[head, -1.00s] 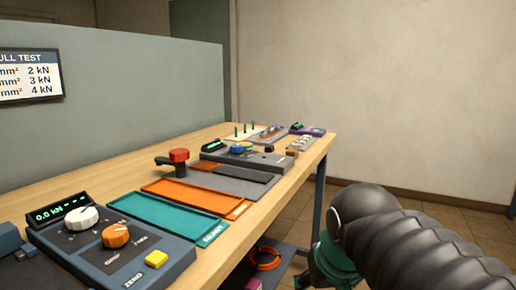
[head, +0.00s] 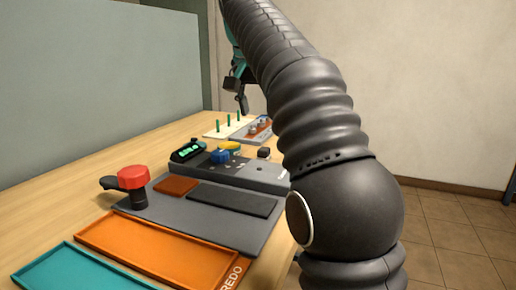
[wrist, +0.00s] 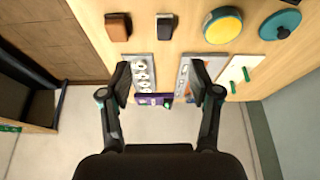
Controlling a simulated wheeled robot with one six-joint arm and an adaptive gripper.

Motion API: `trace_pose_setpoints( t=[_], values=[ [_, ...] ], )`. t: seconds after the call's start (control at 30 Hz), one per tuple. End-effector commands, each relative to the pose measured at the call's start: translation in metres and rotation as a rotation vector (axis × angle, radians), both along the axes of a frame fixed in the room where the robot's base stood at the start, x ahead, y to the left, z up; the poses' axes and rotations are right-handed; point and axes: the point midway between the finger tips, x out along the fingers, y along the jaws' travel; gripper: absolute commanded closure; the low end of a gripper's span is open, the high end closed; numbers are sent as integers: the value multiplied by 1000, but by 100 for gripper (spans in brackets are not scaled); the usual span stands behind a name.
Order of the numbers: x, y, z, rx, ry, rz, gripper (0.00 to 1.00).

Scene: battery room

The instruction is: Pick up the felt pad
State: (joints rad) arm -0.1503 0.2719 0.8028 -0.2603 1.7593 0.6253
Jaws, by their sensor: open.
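I cannot tell for sure which thing is the felt pad. A dark, flat, rectangular piece (head: 233,199) lies on a grey plate (head: 185,222) in the head view, with a smaller flat rust-brown piece (head: 176,186) beside it. Neither shows clearly in the wrist view. My gripper (head: 238,95) is raised over the far part of the bench, partly hidden by my arm. In the wrist view my gripper (wrist: 161,85) has its fingers wide apart with nothing between them, above the bench's far end.
A red-topped lever (head: 132,180) stands left of the flat pieces. Orange (head: 165,245) and teal (head: 75,270) trays lie nearer. Behind are a grey device (head: 245,172) and a white board with green pegs (head: 228,126). A brown block (wrist: 117,27) shows in the wrist view.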

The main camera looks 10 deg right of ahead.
Motion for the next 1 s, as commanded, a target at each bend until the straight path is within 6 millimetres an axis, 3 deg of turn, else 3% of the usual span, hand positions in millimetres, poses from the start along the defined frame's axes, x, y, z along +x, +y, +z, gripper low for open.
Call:
trace_pose_setpoints(
  t=[0.27,0.7,1.0],
  values=[
    [10,-1,-9,2,0,-27,38],
    [30,-14,-69,1,0,-26,38],
    [35,-18,-89,2,0,-24,38]
  ],
)
